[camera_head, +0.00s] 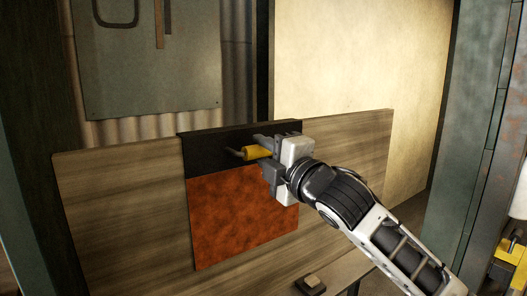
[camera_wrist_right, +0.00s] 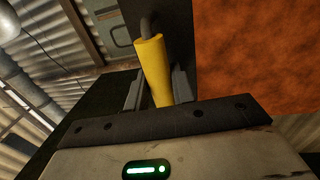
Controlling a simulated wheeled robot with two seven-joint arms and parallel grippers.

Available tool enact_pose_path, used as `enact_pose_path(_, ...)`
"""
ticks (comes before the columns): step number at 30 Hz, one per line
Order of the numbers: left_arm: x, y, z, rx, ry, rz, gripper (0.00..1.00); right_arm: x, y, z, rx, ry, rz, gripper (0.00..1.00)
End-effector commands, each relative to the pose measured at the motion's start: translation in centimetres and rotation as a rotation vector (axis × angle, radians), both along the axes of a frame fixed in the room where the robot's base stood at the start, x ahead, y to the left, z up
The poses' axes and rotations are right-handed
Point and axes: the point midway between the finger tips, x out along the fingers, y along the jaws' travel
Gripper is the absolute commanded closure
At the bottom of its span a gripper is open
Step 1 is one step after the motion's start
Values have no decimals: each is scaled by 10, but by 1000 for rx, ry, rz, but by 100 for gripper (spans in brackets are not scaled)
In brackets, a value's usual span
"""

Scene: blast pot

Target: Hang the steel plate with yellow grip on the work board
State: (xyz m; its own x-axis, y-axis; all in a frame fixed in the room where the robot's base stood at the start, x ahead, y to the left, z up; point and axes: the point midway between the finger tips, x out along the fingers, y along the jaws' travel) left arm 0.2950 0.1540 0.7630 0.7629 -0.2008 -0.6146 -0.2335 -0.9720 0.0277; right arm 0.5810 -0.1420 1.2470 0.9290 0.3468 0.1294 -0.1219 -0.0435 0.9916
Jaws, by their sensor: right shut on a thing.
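The steel plate (camera_head: 243,220) has a rust-orange face and a black band along its top. It looks upright against the front of the wooden work board (camera_head: 110,205), its top edge near the board's top edge; I cannot tell whether it hangs there or is held just in front. Its yellow grip (camera_head: 257,153) sticks out from the black band. My right gripper (camera_head: 264,158) is shut on the yellow grip. The right wrist view shows the grip (camera_wrist_right: 152,70) between the fingers, with the plate (camera_wrist_right: 260,50) at right. My left gripper is not in view.
A grey-green panel (camera_head: 150,55) with dark shapes on it is behind, at upper left. A pale wall panel (camera_head: 360,60) is behind the board. A metal post (camera_head: 468,130) stands at right. A small block (camera_head: 311,284) is at the lower front. A yellow object (camera_head: 510,258) is at lower right.

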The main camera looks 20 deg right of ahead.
Motion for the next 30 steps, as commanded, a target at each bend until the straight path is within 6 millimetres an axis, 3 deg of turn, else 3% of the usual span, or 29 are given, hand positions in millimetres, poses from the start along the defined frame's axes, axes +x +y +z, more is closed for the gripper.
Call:
enact_pose_path(2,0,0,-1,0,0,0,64,-1,0,0,-1,-4,1,100)
enact_pose_path(3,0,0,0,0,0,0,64,0,0,0,-1,-4,1,67)
enact_pose_path(5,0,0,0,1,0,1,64,0,0,0,-2,-2,1,51)
enact_pose_path(17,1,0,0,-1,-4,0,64,-4,-2,-7,-4,10,-1,50)
enact_pose_path(30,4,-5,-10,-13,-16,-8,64,-87,-33,-18,-6,4,-2,50)
